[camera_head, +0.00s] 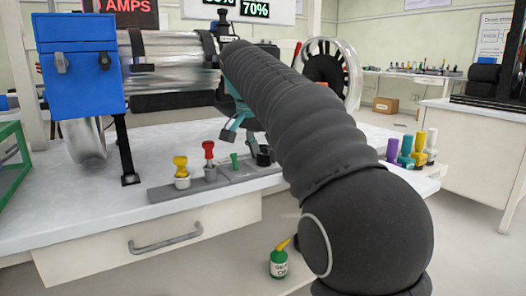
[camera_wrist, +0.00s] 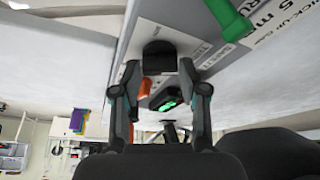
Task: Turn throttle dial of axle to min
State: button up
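A low black knob (camera_head: 264,156) stands at the right end of a grey control strip (camera_head: 225,183) on the bench. It looks like the throttle dial, but its label and pointer are not readable. My gripper (camera_head: 240,130), with teal and dark fingers, hangs over the strip's right end, partly hidden by my arm. In the wrist view, my gripper (camera_wrist: 159,72) is open, with one finger toward each side of the black knob (camera_wrist: 158,54). Small gaps seem to show between knob and fingers. A dark piece with a green-lit face (camera_wrist: 166,95) shows between the fingers.
A green lever (camera_head: 234,161), red knob (camera_head: 208,150) and yellow knob (camera_head: 181,166) stand left of the dial. The green lever (camera_wrist: 231,20) is close by in the wrist view. A blue box (camera_head: 80,62) and metal cylinder (camera_head: 170,48) stand behind. A screen reads 70% (camera_head: 255,9).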

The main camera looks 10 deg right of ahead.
jog(key=c, duration=0.5)
jog(key=shift+c, duration=0.2)
jog(key=shift+n, duration=0.3)
jog(key=n+y+p, duration=0.1)
jog(key=n, duration=0.1)
jog(key=shift+r+n+t+p, duration=0.1)
jog(key=shift+n+t+p, duration=0.2)
jog(key=shift+n+p, duration=0.1)
jog(key=n+y+p, duration=0.1)
jog(key=n, duration=0.1)
jog(key=n+y+p, duration=0.1)
jog(key=n, duration=0.1)
jog(key=shift+d+t+p, duration=0.1)
jog(key=shift+t+p, duration=0.2)
jog(key=n+y+p, duration=0.1)
jog(key=n, duration=0.2)
jog(key=n+y+p, duration=0.1)
jog(key=n+p, duration=0.1)
jog(key=n, duration=0.1)
jog(key=n+p, duration=0.1)
jog(key=n, duration=0.1)
jog(key=n+g+y+p, duration=0.1)
jog(key=n+p, duration=0.1)
jog(key=n, duration=0.1)
jog(key=shift+y, duration=0.3)
jog(key=shift+f+n+g, duration=0.2)
jog(key=shift+n+g, duration=0.1)
